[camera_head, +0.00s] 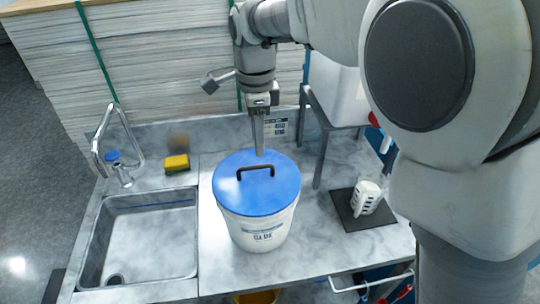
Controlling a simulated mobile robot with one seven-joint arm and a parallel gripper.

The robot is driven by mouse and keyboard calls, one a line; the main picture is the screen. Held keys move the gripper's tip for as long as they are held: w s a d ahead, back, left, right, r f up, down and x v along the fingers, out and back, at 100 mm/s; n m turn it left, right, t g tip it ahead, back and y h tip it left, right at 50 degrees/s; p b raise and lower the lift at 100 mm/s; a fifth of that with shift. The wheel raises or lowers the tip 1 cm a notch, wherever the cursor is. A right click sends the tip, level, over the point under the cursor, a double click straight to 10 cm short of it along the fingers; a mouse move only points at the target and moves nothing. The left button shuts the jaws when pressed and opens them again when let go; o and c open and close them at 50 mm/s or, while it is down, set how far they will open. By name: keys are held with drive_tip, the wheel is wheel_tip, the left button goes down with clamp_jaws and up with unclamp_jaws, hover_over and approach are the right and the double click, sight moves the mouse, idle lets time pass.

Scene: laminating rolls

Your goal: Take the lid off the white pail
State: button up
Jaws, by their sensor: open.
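The white pail (258,233) stands upright on the grey counter in the middle of the head view, with dark print on its front. Its blue lid (235,196) sits on top and covers the opening. A black arched handle (255,169) stands up from the lid's middle. My gripper (259,152) points down over the back part of the lid, just behind the handle in the picture. It is open, seen edge-on, and holds nothing. I cannot tell how high its fingertips are above the lid.
A sink (140,240) with a tap (122,172) is on the left. A yellow sponge (177,163) lies behind it. A white jug-like item (365,198) stands on a black mat (378,219) at right. A white tank (335,92) rests on a grey stand (318,150). Stacked sheets rise behind.

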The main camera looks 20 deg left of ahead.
sight(255, 167)
wheel_tip(255, 167, down, 4)
drive_tip(key=shift+f, duration=0.1)
drive_tip(key=f, duration=0.5)
drive_tip(key=shift+s+a+p, duration=0.15)
drive_tip(key=shift+a+p, duration=0.15)
drive_tip(key=shift+a, duration=0.1)
clamp_jaws()
